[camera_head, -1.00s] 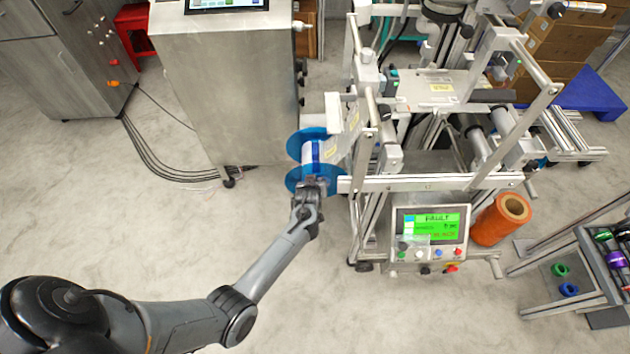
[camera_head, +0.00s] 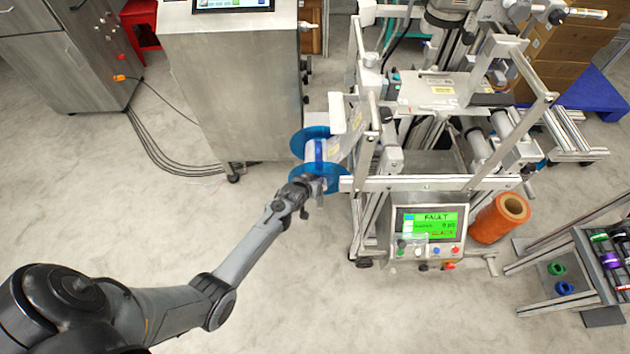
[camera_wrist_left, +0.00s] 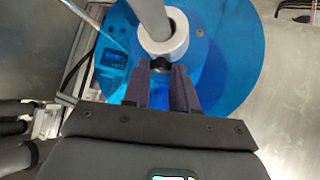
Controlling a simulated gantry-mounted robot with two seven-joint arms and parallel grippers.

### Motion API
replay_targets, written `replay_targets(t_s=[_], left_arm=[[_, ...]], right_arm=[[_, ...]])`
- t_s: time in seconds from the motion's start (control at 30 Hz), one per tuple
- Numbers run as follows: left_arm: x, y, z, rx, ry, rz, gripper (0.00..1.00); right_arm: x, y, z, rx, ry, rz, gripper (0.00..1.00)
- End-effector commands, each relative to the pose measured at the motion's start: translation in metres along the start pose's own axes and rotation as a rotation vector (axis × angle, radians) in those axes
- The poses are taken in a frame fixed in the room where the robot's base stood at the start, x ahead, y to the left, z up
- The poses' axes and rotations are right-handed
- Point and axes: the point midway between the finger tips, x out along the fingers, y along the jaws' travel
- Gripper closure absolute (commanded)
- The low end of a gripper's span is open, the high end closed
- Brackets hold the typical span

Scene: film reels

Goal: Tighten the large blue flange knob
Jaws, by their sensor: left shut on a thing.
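The large blue flange (camera_head: 328,178) is a translucent disc at the near end of the spindle on the machine's left side. In the left wrist view the flange (camera_wrist_left: 235,60) fills the upper middle, with a pale collar (camera_wrist_left: 178,42) around a grey shaft. A small black knob (camera_wrist_left: 160,65) sits at the collar's lower edge. My left gripper (camera_head: 312,184) is at the near face of the flange. Its dark fingers (camera_wrist_left: 161,74) are shut on the knob, hiding its sides. My right gripper is not in view.
A second blue flange (camera_head: 308,138) is farther back on the spindle. A steel cabinet (camera_head: 235,95) stands to the left. The floor left of my arm is clear.

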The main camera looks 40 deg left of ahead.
Motion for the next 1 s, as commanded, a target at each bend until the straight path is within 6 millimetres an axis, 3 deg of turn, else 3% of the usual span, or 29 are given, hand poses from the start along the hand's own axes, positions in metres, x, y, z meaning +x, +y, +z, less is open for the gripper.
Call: replay_targets(t_s=[0.1, 0.13, 0.3, 1.0], left_arm=[[0.0002, -0.0004, 0.0006, 0.0, -0.001, -0.001, 1.0], [0.0002, -0.0004, 0.0006, 0.0, -0.001, -0.001, 0.7], [0.0002, -0.0003, 0.0005, -0.001, -0.001, -0.001, 0.47], [0.0015, 0.0027, 0.0009, -0.058, 0.001, -0.059, 0.47]], right_arm=[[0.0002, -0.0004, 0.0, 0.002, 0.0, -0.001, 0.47], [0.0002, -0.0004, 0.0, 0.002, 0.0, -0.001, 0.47], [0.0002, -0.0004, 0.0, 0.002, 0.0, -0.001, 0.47], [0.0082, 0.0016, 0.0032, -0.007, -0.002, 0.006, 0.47]])
